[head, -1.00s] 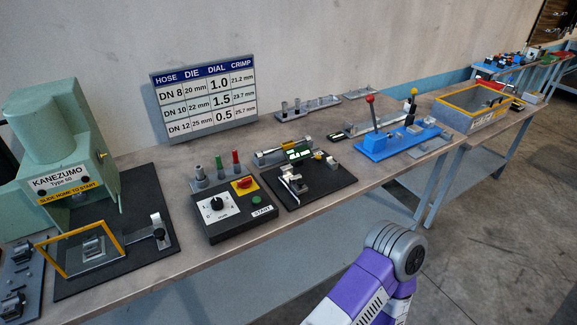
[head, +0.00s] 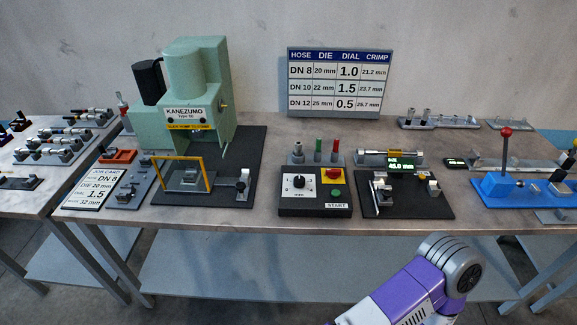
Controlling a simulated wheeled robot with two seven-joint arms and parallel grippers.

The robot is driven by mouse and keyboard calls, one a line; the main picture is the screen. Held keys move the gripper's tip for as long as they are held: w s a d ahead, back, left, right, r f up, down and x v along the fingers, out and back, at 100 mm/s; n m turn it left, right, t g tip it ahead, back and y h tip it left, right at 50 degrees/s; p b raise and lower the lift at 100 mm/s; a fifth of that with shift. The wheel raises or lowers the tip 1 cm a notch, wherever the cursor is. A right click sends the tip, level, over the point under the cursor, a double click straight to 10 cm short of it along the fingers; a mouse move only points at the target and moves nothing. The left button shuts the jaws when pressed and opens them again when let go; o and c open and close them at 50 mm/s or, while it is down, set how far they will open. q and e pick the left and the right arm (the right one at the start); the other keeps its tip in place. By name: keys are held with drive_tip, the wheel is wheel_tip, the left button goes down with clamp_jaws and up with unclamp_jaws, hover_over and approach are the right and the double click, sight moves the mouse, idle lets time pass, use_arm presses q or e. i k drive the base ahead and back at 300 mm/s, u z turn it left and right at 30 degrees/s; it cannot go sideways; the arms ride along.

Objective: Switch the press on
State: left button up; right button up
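The press (head: 200,85) is a pale green machine labelled KANEZUMO, standing at the left of the main table on a black base plate. A yellow-framed clear guard (head: 181,174) stands at its front. The black control box (head: 316,204) sits to its right. It carries a black-knobbed dial (head: 299,181), a red knob on a yellow plate (head: 333,174) and a green button (head: 336,193) with a START label. I cannot tell from the picture whether the red knob is on or off. Neither gripper shows; only a purple and grey link of my arm is at the bottom right.
A chart of hose, die, dial and crimp values (head: 340,83) stands behind the box. A job card (head: 98,188) reads DN 8, die 20 mm, 1.5. A black measuring fixture (head: 405,198) lies right of the box, then a blue lever fixture (head: 515,190). The table's front strip is mostly clear.

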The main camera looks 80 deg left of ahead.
sight(331, 173)
drive_tip(key=u, duration=2.2)
